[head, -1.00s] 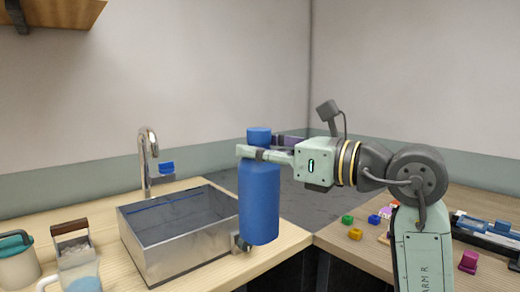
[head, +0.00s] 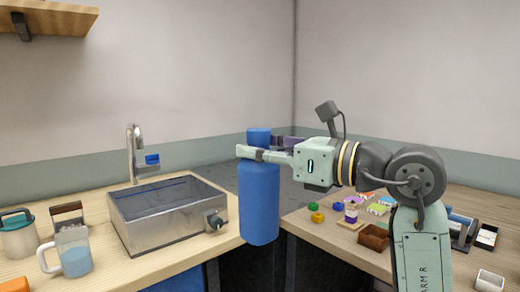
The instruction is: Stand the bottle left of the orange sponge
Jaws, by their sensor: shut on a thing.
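The blue bottle (head: 259,205) hangs upright in the middle of the head view, in front of the gap between the two counters. My gripper (head: 252,153) is shut on it near its top, just below the cap. An orange thing (head: 15,285), perhaps the orange sponge, is cut off at the lower left corner of the view. It lies on the left wooden counter, well left of the bottle.
The left counter holds a metal sink (head: 165,222) with a tap (head: 135,152), a glass mug (head: 72,252) and a teal-lidded jar (head: 18,235). The right counter holds a brown box (head: 373,237) and several small coloured blocks. A shelf (head: 50,20) hangs upper left.

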